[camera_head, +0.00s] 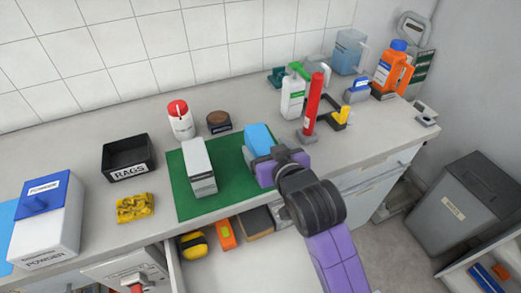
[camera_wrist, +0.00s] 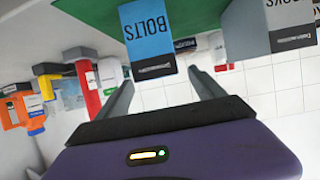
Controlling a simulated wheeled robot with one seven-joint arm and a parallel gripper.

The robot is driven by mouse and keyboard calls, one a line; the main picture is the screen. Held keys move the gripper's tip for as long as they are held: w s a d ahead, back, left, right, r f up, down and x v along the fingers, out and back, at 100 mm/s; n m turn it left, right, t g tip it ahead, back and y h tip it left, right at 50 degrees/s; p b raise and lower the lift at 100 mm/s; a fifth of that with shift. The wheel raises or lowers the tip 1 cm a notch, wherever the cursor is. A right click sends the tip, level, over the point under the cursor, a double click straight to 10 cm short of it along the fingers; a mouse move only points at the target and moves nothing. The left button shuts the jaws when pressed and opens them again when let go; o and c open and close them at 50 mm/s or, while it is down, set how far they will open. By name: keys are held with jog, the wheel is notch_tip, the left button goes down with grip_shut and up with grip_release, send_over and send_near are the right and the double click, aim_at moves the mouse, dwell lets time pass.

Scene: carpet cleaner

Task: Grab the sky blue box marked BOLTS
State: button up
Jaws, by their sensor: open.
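The sky blue box marked BOLTS (camera_head: 258,136) stands on a green mat (camera_head: 227,206) on the counter. In the wrist view, which is upside down, the BOLTS box (camera_wrist: 149,42) shows its label straight ahead. My gripper (camera_head: 264,160) is at the near side of the box in the head view and hides its lower part. In the wrist view my gripper (camera_wrist: 160,78) is open, with one finger toward each side of the box. Nothing is held. I cannot tell whether the fingers touch the box.
A grey-white box (camera_head: 200,168) stands on the mat to the left. A red cylinder (camera_head: 312,105) and a white bottle with green top (camera_head: 292,97) stand to the right. A black RAGS bin (camera_head: 128,158) is farther left. An open drawer (camera_head: 232,268) lies below the counter edge.

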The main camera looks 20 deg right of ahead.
aim_at(260, 141)
jog(key=shift+p+x, duration=0.35)
jog(key=shift+x, duration=2.4)
jog(key=shift+s+f, duration=0.1)
jog(key=c, duration=1.6)
grip_shut()
